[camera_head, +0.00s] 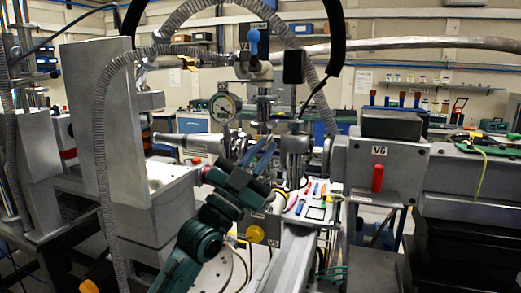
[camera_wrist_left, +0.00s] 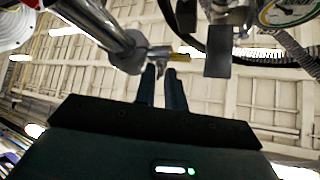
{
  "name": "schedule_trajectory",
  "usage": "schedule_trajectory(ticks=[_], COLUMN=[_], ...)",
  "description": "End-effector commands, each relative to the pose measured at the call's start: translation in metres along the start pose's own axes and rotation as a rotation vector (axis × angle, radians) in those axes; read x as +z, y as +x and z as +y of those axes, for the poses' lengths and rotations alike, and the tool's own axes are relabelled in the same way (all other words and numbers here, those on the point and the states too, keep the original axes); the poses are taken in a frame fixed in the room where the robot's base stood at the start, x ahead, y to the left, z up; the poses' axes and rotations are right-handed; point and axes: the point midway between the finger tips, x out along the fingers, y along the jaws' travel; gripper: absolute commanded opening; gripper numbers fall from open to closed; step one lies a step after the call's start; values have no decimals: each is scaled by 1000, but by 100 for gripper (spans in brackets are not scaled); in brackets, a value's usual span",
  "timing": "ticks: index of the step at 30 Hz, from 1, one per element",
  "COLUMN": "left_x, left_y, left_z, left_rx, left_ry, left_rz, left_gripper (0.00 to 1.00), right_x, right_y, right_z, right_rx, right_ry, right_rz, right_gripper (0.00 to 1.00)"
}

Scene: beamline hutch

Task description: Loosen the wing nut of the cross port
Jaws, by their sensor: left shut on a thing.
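My left gripper (camera_head: 268,152) reaches up from the bottom of the head view to the metal vacuum fittings at the middle. In the left wrist view its two dark fingers (camera_wrist_left: 160,75) are close together, shut on a small grey metal piece, which appears to be the wing nut (camera_wrist_left: 161,54). The fingertips partly hide it. It sits beside the end of a shiny metal tube of the port (camera_wrist_left: 125,48), with a brass-coloured rod (camera_wrist_left: 192,56) to its right. In the head view the wing nut cannot be made out. My right gripper is not in view.
A round gauge (camera_head: 223,105) and a blue-handled valve (camera_head: 254,42) stand close above the gripper. A ribbed hose (camera_head: 103,150) hangs at the left. The block marked V6 (camera_head: 379,160) stands at the right. A tray with small tools (camera_head: 318,197) lies behind the arm.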

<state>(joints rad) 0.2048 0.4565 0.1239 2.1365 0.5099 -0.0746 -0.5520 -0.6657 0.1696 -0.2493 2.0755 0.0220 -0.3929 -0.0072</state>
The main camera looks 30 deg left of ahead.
Motion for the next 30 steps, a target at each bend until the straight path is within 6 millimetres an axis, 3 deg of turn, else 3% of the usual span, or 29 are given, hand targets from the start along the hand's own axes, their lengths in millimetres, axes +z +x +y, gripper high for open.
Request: schedule_trajectory(ticks=[15,30], left_x=[0,-1], left_y=[2,1], left_z=[6,6], left_rx=[-231,-273], left_ry=[-233,-272], left_rz=[-3,-1], left_gripper=[0,0], right_x=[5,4], right_y=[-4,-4], right_z=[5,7], right_rx=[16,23], right_ry=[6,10], right_rz=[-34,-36], right_gripper=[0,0])
